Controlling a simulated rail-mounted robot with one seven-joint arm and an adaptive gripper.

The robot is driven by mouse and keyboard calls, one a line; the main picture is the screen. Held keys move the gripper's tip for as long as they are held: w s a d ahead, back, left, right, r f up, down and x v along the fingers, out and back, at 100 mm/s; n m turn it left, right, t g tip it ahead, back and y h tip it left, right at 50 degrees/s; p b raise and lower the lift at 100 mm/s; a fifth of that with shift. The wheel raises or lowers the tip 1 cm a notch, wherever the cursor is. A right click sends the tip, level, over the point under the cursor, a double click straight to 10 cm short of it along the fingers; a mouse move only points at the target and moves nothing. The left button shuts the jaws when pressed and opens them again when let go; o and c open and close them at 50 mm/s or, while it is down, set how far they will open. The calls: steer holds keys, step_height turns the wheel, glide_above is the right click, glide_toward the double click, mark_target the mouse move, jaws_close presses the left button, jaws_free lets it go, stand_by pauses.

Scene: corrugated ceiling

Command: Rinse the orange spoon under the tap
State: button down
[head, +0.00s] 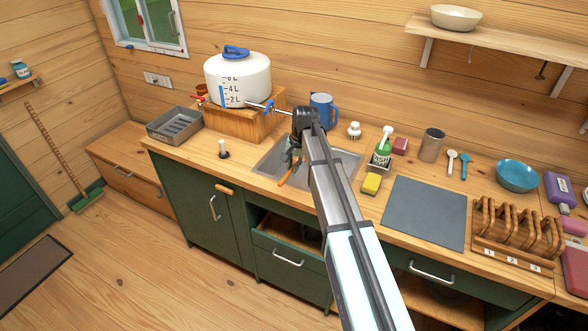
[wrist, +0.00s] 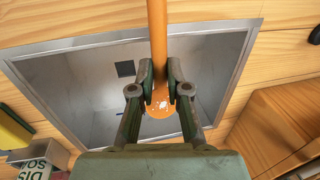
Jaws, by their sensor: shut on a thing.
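My gripper (head: 294,152) points down over the metal sink (head: 262,168). It is shut on the orange spoon (head: 287,175), of which only a thin part shows in the head view. In the wrist view, the spoon's long handle (wrist: 157,35) runs up between the fingertips of my gripper (wrist: 160,76). Its rounded orange end, with white specks, lies between the fingers. The sink (wrist: 85,80) is below it. The metal tap (head: 257,106) sticks out from the white water tank (head: 238,78) toward my wrist. Its outlet is partly hidden, and I see no water stream.
The tank stands on a wooden box (head: 232,124) left of the sink. A blue mug (head: 322,110) stands behind the sink. A yellow sponge (head: 371,183) and a green bottle (head: 382,153) are at its right. A grey mat (head: 425,212) lies bare farther right.

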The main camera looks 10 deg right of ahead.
steer(key=w+f+b, duration=0.1)
steer(key=w+f, duration=0.1)
steer(key=w, duration=0.8)
steer(key=shift+w+a, duration=0.2)
steer(key=shift+w, duration=0.1)
steer(key=shift+d, duration=0.15)
stand_by(0.6)
steer(key=shift+d, duration=0.45)
steer(key=shift+a, duration=0.15)
steer(key=shift+a, duration=0.45)
steer(key=shift+s, duration=0.1)
